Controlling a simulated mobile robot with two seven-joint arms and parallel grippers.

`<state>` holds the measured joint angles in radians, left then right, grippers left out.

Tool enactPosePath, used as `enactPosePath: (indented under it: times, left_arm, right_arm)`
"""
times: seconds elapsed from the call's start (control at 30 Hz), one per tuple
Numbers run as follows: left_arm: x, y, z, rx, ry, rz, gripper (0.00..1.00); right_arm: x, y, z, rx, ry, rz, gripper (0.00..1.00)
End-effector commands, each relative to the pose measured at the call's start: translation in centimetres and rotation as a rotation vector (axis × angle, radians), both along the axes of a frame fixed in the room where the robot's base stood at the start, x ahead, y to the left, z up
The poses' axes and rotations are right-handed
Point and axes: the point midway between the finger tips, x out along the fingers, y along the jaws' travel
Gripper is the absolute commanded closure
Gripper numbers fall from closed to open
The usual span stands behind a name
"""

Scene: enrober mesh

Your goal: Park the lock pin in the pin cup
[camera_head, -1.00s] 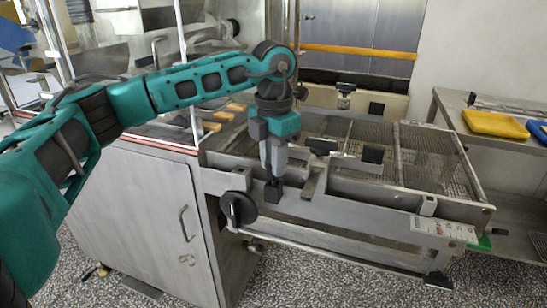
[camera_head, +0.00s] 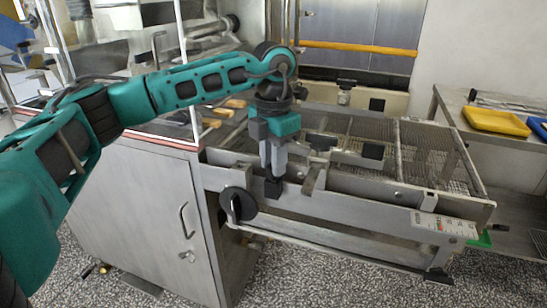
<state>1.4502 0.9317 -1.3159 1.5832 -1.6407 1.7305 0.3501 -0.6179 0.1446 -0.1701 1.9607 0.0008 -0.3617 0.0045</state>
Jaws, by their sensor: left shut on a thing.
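My left gripper (camera_head: 273,186) points down at the near left rail of the mesh frame, close to the black round knob (camera_head: 238,204). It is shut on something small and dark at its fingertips. I take this to be the lock pin, but its shape is hidden by the fingers. I cannot make out the pin cup for certain. My right gripper is not in view.
The wire mesh bed (camera_head: 429,150) in its steel frame (camera_head: 350,206) stretches to the right. A steel cabinet (camera_head: 150,215) stands at the left. A side table at the right holds a yellow tray (camera_head: 496,121) and a blue tray (camera_head: 538,128).

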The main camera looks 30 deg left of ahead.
Motion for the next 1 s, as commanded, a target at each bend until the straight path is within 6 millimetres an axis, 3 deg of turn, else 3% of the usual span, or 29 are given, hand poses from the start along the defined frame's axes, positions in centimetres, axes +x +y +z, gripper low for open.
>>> enactPosePath:
  times: [0.17,0.2,0.5,0.8,1.0]
  left_arm:
    - [0.0,0.0,0.0,0.000,-0.001,0.000,1.00]
    - [0.0,0.0,0.0,0.000,0.000,0.000,0.73]
    - [0.0,0.0,0.0,0.000,0.000,0.000,0.46]
    - [0.0,0.0,0.0,0.000,0.000,0.000,0.46]
    - [0.1,0.0,3.3,0.000,-0.005,0.000,0.46]
  right_arm:
    - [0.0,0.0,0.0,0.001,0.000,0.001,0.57]
    - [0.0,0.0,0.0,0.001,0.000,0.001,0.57]
    - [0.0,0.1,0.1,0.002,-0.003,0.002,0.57]
    - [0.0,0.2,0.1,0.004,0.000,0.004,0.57]
    - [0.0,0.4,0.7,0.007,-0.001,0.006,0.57]
